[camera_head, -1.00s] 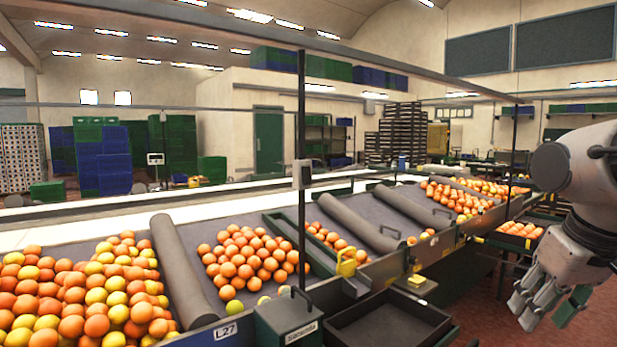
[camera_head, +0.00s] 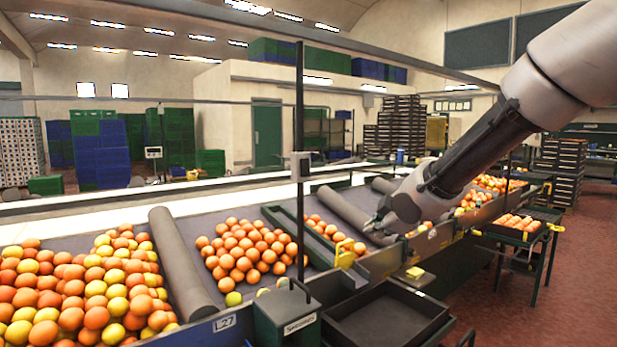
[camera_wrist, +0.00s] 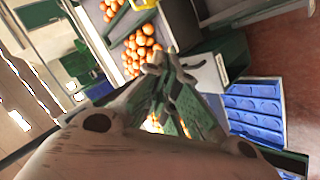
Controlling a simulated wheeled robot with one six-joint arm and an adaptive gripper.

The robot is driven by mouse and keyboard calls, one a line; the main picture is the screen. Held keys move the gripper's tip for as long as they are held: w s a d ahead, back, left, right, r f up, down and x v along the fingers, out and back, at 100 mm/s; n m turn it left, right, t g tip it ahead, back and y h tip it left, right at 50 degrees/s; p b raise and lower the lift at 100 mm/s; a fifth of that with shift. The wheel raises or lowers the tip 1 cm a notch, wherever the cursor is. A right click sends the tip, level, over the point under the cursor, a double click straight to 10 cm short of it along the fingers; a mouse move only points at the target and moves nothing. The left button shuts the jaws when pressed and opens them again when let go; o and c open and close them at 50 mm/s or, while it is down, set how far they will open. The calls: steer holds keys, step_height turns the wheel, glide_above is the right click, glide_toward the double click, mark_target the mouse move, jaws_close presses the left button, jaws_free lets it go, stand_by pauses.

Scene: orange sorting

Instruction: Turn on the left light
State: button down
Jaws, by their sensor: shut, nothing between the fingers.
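My gripper (camera_head: 380,224) is shut and empty. In the head view it hangs over the sorting table, right of the dark post and near a grey roller, with my arm reaching in from the upper right. In the wrist view its fingers (camera_wrist: 158,72) are together, with oranges beyond them. A small grey box (camera_head: 300,166) is fixed to the dark upright post, left of my gripper and apart from it; whether it is a light switch I cannot tell. Several lit ceiling lights (camera_head: 248,7) show above; which one is the left light is unclear.
The sorting table holds heaps of oranges (camera_head: 248,250) between grey rollers (camera_head: 183,262). A yellow handle (camera_head: 345,252), a green-grey box (camera_head: 286,318) and a black tray (camera_head: 385,325) stand along its front edge.

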mark_target(303, 176)
steer(key=w+a+r+n+t+y, duration=0.3)
steer(key=a+r+n+y, duration=0.3)
steer(key=r, duration=0.6)
steer(key=a+n, duration=0.2)
steer(key=n, duration=0.1)
steer(key=shift+w+a+r+n+t, duration=0.2)
steer(key=shift+a+n+t, duration=0.1)
steer(key=shift+n, duration=0.1)
steer(key=x, duration=1.3)
steer(key=shift+w+a, duration=0.2)
steer(key=shift+w, duration=0.15)
steer(key=shift+w+a+f, duration=0.2)
steer(key=shift+w+a, duration=0.05)
steer(key=shift+w, duration=0.05)
steer(key=shift+s+d, duration=0.1)
steer(key=shift+d, duration=0.05)
